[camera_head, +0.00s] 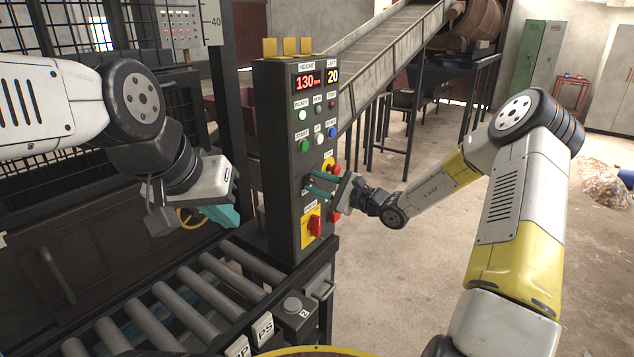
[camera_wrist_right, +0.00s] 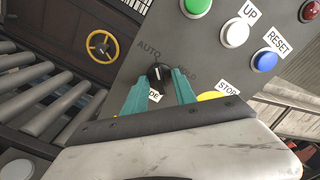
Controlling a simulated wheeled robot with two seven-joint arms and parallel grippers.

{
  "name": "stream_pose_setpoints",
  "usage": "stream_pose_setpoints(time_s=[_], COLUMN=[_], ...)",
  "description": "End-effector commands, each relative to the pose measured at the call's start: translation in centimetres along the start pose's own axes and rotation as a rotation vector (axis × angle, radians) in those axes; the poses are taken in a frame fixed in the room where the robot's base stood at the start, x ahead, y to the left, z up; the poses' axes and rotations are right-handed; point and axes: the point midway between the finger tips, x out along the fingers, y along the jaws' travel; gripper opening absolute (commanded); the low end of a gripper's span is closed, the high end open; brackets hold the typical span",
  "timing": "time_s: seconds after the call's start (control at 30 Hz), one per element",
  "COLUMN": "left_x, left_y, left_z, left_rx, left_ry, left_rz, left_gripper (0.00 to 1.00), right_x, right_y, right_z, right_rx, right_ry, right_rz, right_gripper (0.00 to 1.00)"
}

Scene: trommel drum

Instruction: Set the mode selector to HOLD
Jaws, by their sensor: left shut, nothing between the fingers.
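The mode selector is a small black knob (camera_wrist_right: 158,74) on the grey control panel (camera_head: 294,160). In the right wrist view its AUTO label is above it, HOLD is to its right, and a third label below is partly covered by a finger. A small pale mark shows on the knob; I cannot tell surely which label it points to. My right gripper (camera_head: 317,184) has its teal fingers on either side of the knob, also in the wrist view (camera_wrist_right: 160,80). Whether both fingers press on it is unclear. My left gripper (camera_head: 224,216) is shut and empty, left of the panel.
A red switch on yellow (camera_head: 314,225) is lower on the panel. A roller conveyor (camera_head: 185,290) lies at lower left.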

Motion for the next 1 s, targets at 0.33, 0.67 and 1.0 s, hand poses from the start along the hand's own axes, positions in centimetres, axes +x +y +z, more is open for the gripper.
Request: stream_pose_setpoints(time_s=[0.33, 0.67, 1.0], left_x=[0.00, 0.00, 0.00], left_y=[0.00, 0.00, 0.00], left_z=[0.00, 0.00, 0.00], left_rx=[0.000, 0.000, 0.000], left_ry=[0.000, 0.000, 0.000], left_rz=[0.000, 0.000, 0.000], left_gripper=[0.00, 0.00, 0.00], right_x=[-0.05, -0.06, -0.10], right_y=[0.01, 0.02, 0.03], right_z=[0.00, -0.01, -0.07], right_rx=[0.000, 0.047, 0.280], right_ry=[0.000, 0.001, 0.002], right_rz=[0.000, 0.001, 0.001], right_gripper=[0.00, 0.00, 0.00])
